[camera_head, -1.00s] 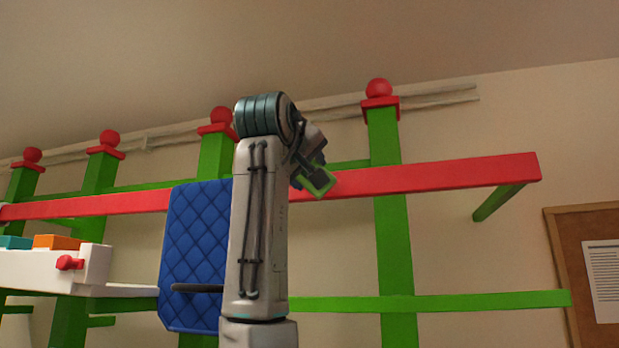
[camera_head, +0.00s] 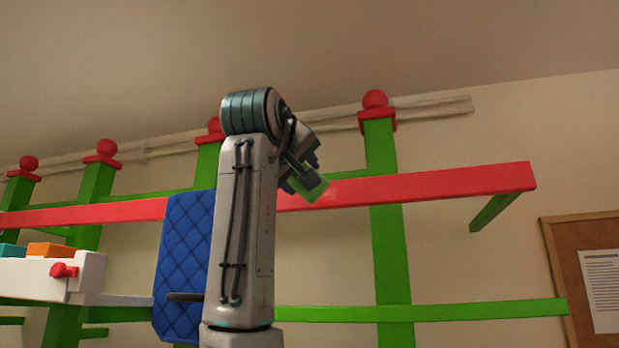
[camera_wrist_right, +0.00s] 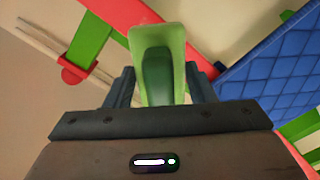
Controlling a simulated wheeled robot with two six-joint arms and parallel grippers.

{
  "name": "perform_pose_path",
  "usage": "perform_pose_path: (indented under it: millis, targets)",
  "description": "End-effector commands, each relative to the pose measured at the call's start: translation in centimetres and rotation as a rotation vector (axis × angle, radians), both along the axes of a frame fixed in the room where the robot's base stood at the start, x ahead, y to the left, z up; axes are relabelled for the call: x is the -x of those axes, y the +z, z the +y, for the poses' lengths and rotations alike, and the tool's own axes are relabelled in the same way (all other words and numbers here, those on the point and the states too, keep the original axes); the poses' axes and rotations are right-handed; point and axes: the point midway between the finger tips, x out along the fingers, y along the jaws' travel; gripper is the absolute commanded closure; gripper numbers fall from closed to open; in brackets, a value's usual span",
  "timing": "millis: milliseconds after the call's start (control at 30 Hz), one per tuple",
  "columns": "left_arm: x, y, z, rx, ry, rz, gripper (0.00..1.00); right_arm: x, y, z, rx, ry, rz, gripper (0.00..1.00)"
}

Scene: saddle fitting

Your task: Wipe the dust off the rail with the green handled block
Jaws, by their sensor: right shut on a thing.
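The red rail (camera_head: 430,186) runs across the head view in front of green posts. My right gripper (camera_head: 298,180) is at the rail, just right of my upright arm. It is shut on the green handled block (camera_head: 313,189), which overlaps the rail's face in the head view; I cannot tell whether it touches. A faint lighter patch shows on the rail just right of the block. In the right wrist view the block (camera_wrist_right: 157,42) stands out between the fingers, with the red rail (camera_wrist_right: 128,12) behind it. My left gripper is not in view.
A blue quilted pad (camera_head: 183,255) hangs over the rail left of my arm. A white tray (camera_head: 85,280) with a teal and an orange block is at far left. Green posts (camera_head: 388,250) stand behind the rail. A corkboard (camera_head: 565,250) is at far right.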

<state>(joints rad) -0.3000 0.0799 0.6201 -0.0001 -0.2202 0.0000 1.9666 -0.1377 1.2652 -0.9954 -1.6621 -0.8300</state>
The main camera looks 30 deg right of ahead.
Motion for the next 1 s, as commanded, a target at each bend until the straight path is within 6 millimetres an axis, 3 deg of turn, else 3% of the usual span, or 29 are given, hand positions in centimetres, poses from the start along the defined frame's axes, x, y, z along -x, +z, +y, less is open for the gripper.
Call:
perform_pose_path:
  millis: [433,1000]
  targets:
    - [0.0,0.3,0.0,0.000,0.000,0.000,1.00,-0.6,0.1,-0.7,0.000,-0.001,0.000,0.69]
    - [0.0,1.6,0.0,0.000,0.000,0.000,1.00,-4.0,0.0,-4.9,0.002,-0.001,-0.001,0.69]
